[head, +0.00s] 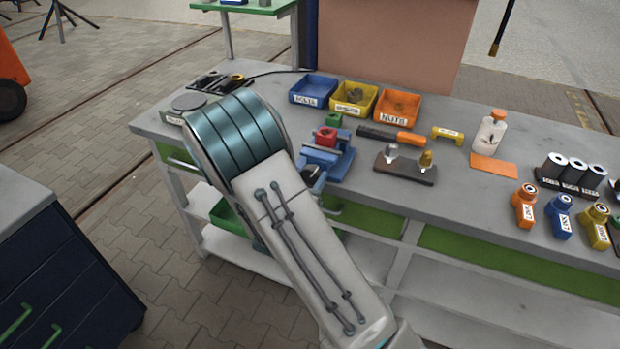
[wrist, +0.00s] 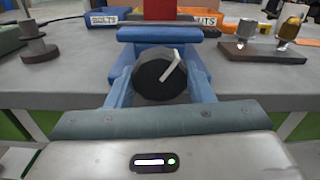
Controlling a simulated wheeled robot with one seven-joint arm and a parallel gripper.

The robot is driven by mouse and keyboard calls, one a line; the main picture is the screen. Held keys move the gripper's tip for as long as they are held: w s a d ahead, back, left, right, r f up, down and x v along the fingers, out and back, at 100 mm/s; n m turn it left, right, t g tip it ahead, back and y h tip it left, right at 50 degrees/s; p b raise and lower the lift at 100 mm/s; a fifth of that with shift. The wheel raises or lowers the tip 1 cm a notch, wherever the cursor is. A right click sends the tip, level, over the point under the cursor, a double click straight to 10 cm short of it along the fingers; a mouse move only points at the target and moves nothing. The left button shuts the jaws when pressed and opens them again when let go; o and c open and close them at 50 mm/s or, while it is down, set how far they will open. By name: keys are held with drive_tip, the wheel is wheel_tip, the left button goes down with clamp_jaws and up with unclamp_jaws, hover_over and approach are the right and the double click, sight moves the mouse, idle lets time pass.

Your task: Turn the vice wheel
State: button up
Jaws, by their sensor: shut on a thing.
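The blue vice (head: 342,160) stands at the front edge of the workbench, with a red block (head: 326,137) on top of it. The vice also shows in the wrist view (wrist: 160,34). Its black round wheel (wrist: 152,84) faces the wrist camera and carries a white mark slanting up to the right. My gripper (wrist: 160,80) is shut on the wheel, with one blue finger on each side of it. In the head view my arm hides most of the gripper and the wheel.
Behind the vice stand blue, yellow and orange bins (head: 397,107). Right of it are a dark block with two fittings (head: 405,172), an orange-handled tool (head: 392,135) and a bottle (head: 489,133). A dark cabinet (head: 62,270) stands at left. Paved floor lies between cabinet and bench.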

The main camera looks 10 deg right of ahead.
drive_tip(key=shift+f, duration=0.1)
drive_tip(key=m+b, duration=0.3)
drive_tip(key=b, duration=0.2)
drive_tip(key=m+b, duration=0.2)
drive_tip(key=b, duration=0.1)
drive_tip(key=shift+f+m, duration=0.25)
drive_tip(key=shift+m, duration=0.05)
drive_tip(key=m+b, duration=0.3)
drive_tip(key=b, duration=0.3)
drive_tip(key=shift+w+m, duration=0.1)
drive_tip(key=shift+m, duration=0.3)
drive_tip(key=m+b, duration=0.3)
drive_tip(key=b, duration=0.3)
drive_tip(key=shift+a+b, duration=0.1)
drive_tip(key=shift+b, duration=0.2)
drive_tip(key=m+b, duration=0.4)
drive_tip(key=b, duration=0.4)
drive_tip(key=m+b, duration=0.4)
drive_tip(key=b, duration=0.4)
drive_tip(key=m+b, duration=0.2)
drive_tip(key=b, duration=0.3)
drive_tip(key=shift+r+m+b, duration=0.2)
drive_tip(key=shift+m+b, duration=0.1)
drive_tip(key=shift+m, duration=0.1)
drive_tip(key=m+b, duration=0.2)
drive_tip(key=shift+r+b, duration=0.25)
drive_tip(key=shift+b, duration=0.15)
drive_tip(key=shift+r, duration=0.1)
